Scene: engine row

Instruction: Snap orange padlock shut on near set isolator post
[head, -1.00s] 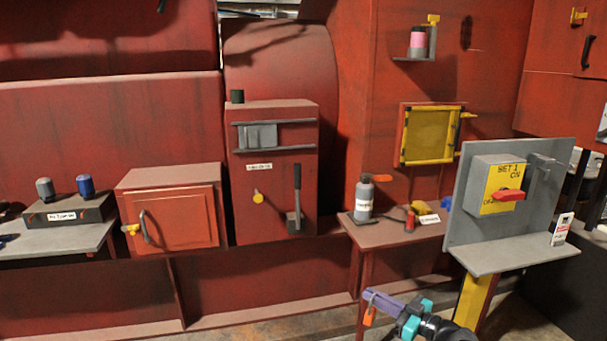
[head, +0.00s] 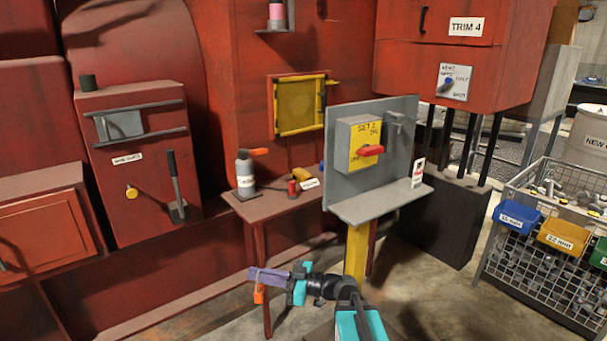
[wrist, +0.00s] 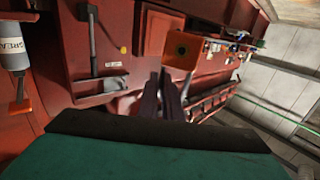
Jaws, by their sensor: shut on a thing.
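My gripper (head: 256,276) is shut on the orange padlock (head: 259,295), which hangs just below the purple fingertips in the head view. In the wrist view the padlock (wrist: 185,52) is an orange block at the tips of the dark fingers (wrist: 165,90); its shackle is not clear. The isolator (head: 358,140) has a yellow face marked SET 1 and a red handle (head: 371,150). It is mounted on a grey board (head: 340,190) above a yellow post (head: 357,252). The gripper is left of and below the isolator in the picture, apart from it.
A small table (head: 262,208) left of the isolator bears a grey bottle (head: 244,176) with an orange top and small items. A grey shelf (head: 380,205) juts out under the isolator. A wire cage (head: 535,255) with coloured bins stands at right. Bare floor lies between.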

